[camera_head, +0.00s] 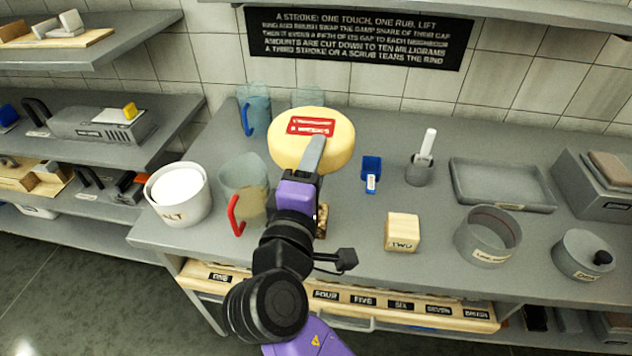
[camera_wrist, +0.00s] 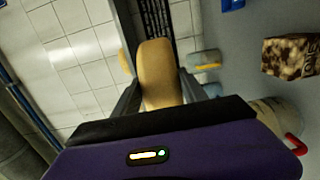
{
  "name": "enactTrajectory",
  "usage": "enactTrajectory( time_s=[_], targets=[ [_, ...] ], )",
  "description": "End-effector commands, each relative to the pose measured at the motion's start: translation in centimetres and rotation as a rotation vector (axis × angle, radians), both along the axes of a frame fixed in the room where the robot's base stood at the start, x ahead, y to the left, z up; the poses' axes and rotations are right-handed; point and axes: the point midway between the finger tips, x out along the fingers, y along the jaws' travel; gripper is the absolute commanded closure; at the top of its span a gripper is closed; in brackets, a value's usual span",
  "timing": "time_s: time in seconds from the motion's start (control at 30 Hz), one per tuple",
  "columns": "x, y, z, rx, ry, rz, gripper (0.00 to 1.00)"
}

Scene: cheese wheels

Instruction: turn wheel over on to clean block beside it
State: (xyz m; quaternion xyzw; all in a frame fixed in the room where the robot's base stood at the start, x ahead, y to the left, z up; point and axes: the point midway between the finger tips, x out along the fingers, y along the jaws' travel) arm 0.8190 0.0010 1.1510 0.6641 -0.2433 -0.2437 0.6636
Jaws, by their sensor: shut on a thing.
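A pale yellow cheese wheel (camera_head: 285,150) with a red label on its upper face is in my gripper (camera_head: 316,150). It appears held above the counter, tilted toward the head camera. In the wrist view the wheel (camera_wrist: 156,72) shows edge-on between the two fingers of my gripper (camera_wrist: 158,95). A clean pale wooden block (camera_head: 402,232) marked TWO stands on the counter to the right of my arm. A brown mottled block (camera_head: 322,221) is mostly hidden behind my arm; it shows more fully in the wrist view (camera_wrist: 290,56).
A white salt tub (camera_head: 180,195) and a red-handled jug (camera_head: 242,180) stand to the left. A blue-handled jug (camera_head: 254,108) is behind. A blue holder (camera_head: 371,168), a grey cup (camera_head: 419,172), a grey tray (camera_head: 502,185) and a round pot (camera_head: 487,237) stand to the right.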

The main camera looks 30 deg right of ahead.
Motion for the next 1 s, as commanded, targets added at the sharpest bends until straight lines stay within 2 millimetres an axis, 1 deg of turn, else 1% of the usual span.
enactTrajectory(
  time_s=[0.03, 0.3, 1.0],
  targets=[
    [0.0, 0.0, 0.9, -0.001, -0.01, 0.0, 1.0],
    [0.0, 0.0, 2.5, -0.002, -0.007, 0.001, 1.0],
    [0.0, 0.0, 4.9, -0.002, -0.007, 0.0, 1.0]
  ],
)
